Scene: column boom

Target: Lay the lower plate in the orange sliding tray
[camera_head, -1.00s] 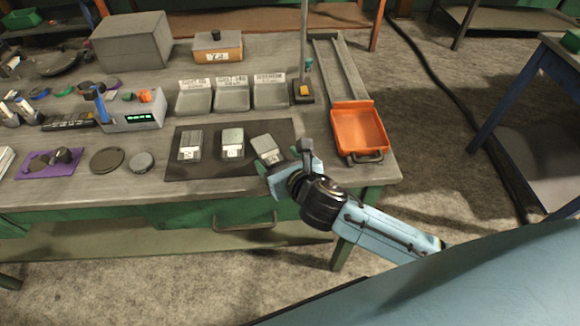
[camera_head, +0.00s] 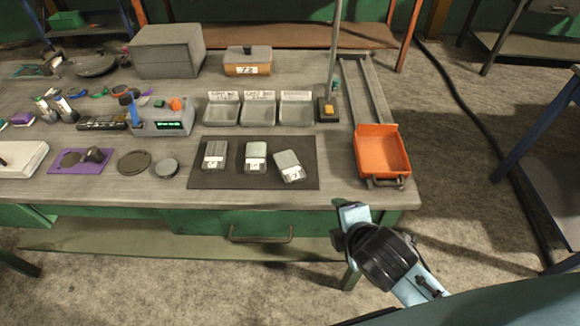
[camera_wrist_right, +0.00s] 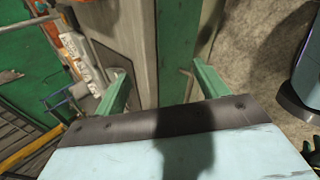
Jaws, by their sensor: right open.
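Three small grey plates with white labels lie on a dark mat (camera_head: 230,181): a left plate (camera_head: 216,152), a middle plate (camera_head: 256,153) and a right plate (camera_head: 288,160), which is turned askew. The label print is too small to tell which is the lower plate. The orange sliding tray (camera_head: 381,153) sits empty at the table's right end, below two rails. My right gripper (camera_head: 352,213) is near the table's front edge, below the tray in the picture and apart from the plates. In the right wrist view its green fingers (camera_wrist_right: 162,88) are apart with nothing between them. My left gripper is not in view.
Three labelled grey bins (camera_head: 258,112) stand behind the mat. A thin post (camera_head: 333,60) rises from a base with a yellow button, left of the rails. A device with a green display (camera_head: 168,125) stands to the left. The table top between mat and tray is clear.

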